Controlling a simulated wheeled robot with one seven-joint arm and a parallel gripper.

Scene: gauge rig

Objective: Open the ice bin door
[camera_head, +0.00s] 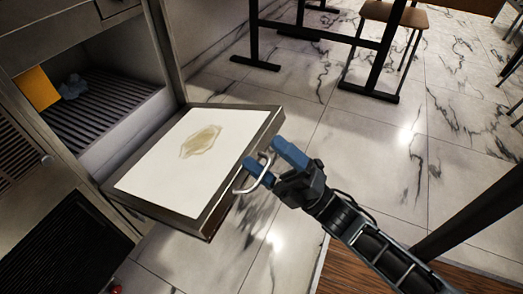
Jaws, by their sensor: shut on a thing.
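The ice bin door (158,177) is swung down from the bin's opening and lies nearly flat, its pale inner face up with a brownish stain. A metal loop handle (241,186) sticks out from its outer right edge. My gripper (270,156) reaches in from the lower right, its blue fingers around the handle and shut on it. The ice bin (110,108) stands open at the left, with a ribbed dark floor inside.
Inside the bin lie a yellow-orange panel (37,89) and a small blue-grey lump (73,87). Dark table legs (381,55) and a chair (394,14) stand at the back. The marble floor (345,150) around my gripper is clear.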

